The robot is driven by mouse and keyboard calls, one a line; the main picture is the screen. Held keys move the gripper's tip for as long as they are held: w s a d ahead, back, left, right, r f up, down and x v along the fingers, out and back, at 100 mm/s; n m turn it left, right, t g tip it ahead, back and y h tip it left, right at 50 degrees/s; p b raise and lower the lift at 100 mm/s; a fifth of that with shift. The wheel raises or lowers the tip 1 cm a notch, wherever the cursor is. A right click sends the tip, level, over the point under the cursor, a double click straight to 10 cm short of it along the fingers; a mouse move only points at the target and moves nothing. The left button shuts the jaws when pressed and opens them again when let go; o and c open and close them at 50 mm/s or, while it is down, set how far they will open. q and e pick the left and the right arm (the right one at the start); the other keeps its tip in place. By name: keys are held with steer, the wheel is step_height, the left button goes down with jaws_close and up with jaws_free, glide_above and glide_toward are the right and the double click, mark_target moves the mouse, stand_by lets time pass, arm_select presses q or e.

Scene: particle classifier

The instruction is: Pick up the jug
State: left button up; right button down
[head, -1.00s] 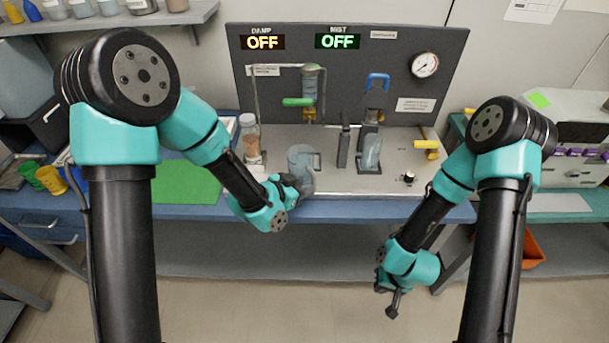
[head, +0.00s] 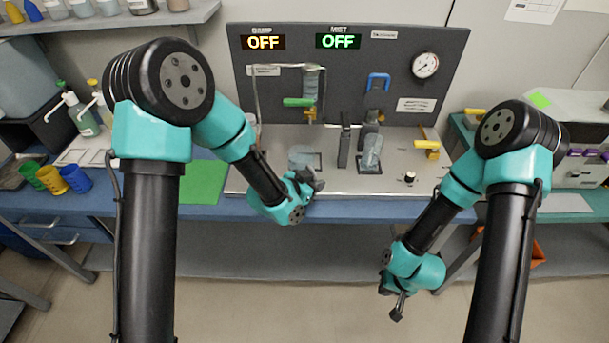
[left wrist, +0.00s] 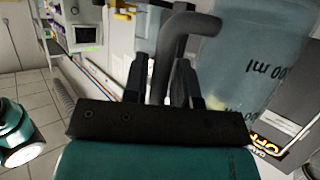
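The jug (head: 301,156) is a pale, clear blue vessel on the grey deck of the bench unit. Its lower part is hidden behind my left gripper (head: 310,184), which is at its front. In the left wrist view, the jug's body (left wrist: 240,60) with "ml" markings fills the upper right. Its dark grey curved handle (left wrist: 188,22) comes down between the fingers of my left gripper (left wrist: 163,85). I cannot tell whether the fingers press on the handle. My right gripper (head: 398,308) hangs low in front of the bench, away from the jug, with its opening unclear.
A clear cylinder (head: 371,150) and a dark upright post (head: 344,148) stand right of the jug. The dark panel (head: 420,100) rises behind with a tap (head: 298,102). A green mat (head: 203,183) lies to the left.

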arm_select(q)
jaws_close()
steer(key=shift+r, duration=0.25)
stand_by(0.5)
